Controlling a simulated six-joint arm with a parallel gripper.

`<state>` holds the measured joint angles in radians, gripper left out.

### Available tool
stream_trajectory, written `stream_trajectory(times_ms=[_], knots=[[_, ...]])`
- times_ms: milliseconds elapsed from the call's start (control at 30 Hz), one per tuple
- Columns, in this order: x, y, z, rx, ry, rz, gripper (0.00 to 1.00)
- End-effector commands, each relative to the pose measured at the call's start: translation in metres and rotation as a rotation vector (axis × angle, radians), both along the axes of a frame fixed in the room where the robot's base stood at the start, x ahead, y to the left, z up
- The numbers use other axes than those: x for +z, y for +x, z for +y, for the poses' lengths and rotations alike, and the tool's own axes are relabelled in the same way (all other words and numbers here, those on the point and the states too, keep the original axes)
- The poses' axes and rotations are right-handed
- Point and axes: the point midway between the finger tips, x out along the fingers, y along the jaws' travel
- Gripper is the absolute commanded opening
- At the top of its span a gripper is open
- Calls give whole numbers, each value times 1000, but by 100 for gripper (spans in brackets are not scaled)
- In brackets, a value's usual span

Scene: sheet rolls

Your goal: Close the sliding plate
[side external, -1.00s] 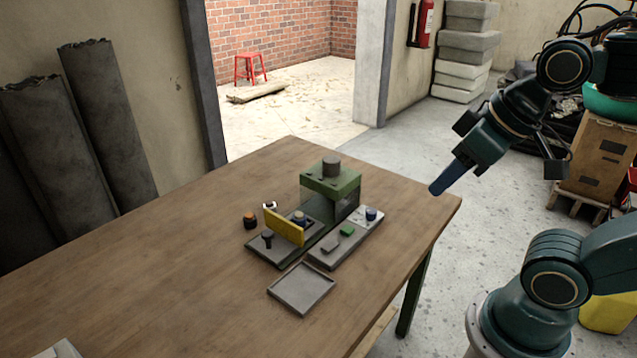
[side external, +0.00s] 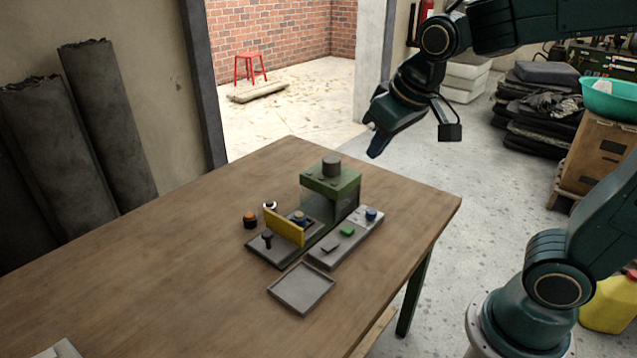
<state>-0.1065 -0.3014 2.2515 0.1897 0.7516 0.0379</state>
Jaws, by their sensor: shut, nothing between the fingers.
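A small green and grey machine (side external: 345,186) stands on the wooden table, with a dark round knob on top. A yellow upright plate (side external: 284,228), likely the sliding plate, stands on the machine's left grey base (side external: 262,250). A dark knobbed post (side external: 267,238) is in front of the plate, and a blue and tan round part (side external: 299,217) sits just behind it. My gripper (side external: 376,150) is shut and empty, in the air above and to the right of the machine, pointing down and left. It touches nothing.
A grey base with a green block (side external: 347,230) and a blue knob (side external: 371,214) is on the machine's right. An empty shallow tray (side external: 302,310) lies in front. An orange and black round part (side external: 250,220) stands at left. The table's left side is largely clear.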

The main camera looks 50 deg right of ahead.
Motion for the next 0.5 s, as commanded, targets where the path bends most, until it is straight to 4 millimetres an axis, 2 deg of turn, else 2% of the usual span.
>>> stream_trajectory(times_ms=[33, 267, 500], knots=[[-4, 12, 1, -6, -8, 9, 0], [-20, 62, 5, -38, -48, 21, 0], [-47, 112, 12, -66, -99, 32, 0]])
